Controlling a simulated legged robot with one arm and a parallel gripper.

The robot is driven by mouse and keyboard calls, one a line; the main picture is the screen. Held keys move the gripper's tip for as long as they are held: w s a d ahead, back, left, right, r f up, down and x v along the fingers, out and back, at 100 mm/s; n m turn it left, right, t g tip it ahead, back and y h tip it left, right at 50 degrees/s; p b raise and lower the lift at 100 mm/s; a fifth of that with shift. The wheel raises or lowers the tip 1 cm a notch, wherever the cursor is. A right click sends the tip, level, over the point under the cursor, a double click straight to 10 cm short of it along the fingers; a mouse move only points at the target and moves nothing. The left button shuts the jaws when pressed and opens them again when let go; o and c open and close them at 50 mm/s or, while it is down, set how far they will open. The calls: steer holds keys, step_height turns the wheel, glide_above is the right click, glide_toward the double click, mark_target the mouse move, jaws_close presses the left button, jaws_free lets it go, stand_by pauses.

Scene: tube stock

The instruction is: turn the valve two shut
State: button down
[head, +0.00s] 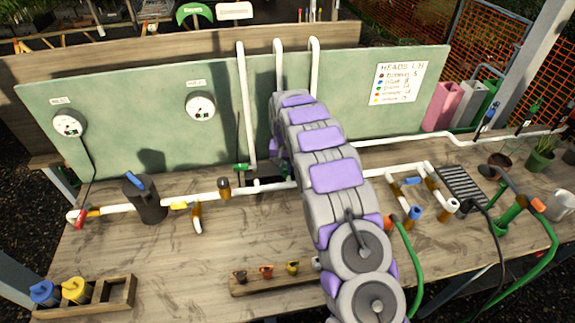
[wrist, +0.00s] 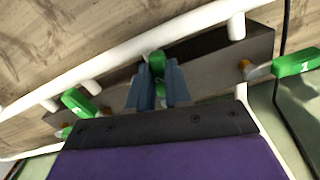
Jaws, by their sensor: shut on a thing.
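In the wrist view my gripper (wrist: 160,75) is shut on a green valve handle (wrist: 157,60), the middle one of a row on a dark manifold block (wrist: 205,70). Its number is hidden, so I cannot read whether it is valve two. Another green handle (wrist: 297,62), marked 1, is to the right, and a further green handle (wrist: 80,103) is to the left. In the head view my arm covers most of the manifold and hides my fingers. One green handle (head: 241,167) shows just left of the arm.
White pipes run along the wooden bench (head: 200,260) and up the green back panel (head: 130,110). A black cylinder (head: 147,200) stands on the left. A small wooden rack (head: 275,278) lies in front. Green hoses (head: 413,265) cross the right side.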

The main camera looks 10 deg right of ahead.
steer(key=a+m+p, duration=0.1)
steer(key=m, duration=0.1)
steer(key=w+a+m+p, duration=0.1)
steer(key=m+p, duration=0.1)
steer(key=m, duration=0.1)
steer(key=w+a+m+p, duration=0.1)
steer(key=m, duration=0.2)
steer(key=shift+w+a+r, duration=0.1)
steer(key=shift+w+a, duration=0.05)
steer(key=m, duration=0.1)
steer(key=w+m+p, duration=0.1)
steer(key=m, duration=0.1)
steer(key=shift+a+p, duration=0.3)
steer(key=shift+w+a+m+p, duration=0.1)
steer(key=shift+w+m+p, duration=0.3)
steer(key=shift+m, duration=0.3)
steer(key=shift+w+m+p, duration=0.2)
steer(key=shift+w+m, duration=0.15)
steer(key=shift+m, duration=0.35)
steer(key=shift+w+m+p, duration=0.15)
steer(key=shift+w+m, duration=0.15)
steer(key=shift+m, duration=0.4)
steer(key=shift+w, duration=0.1)
steer(key=c, duration=1)
jaws_free()
steer(key=shift+a, duration=0.1)
steer(key=shift+c, duration=0.2)
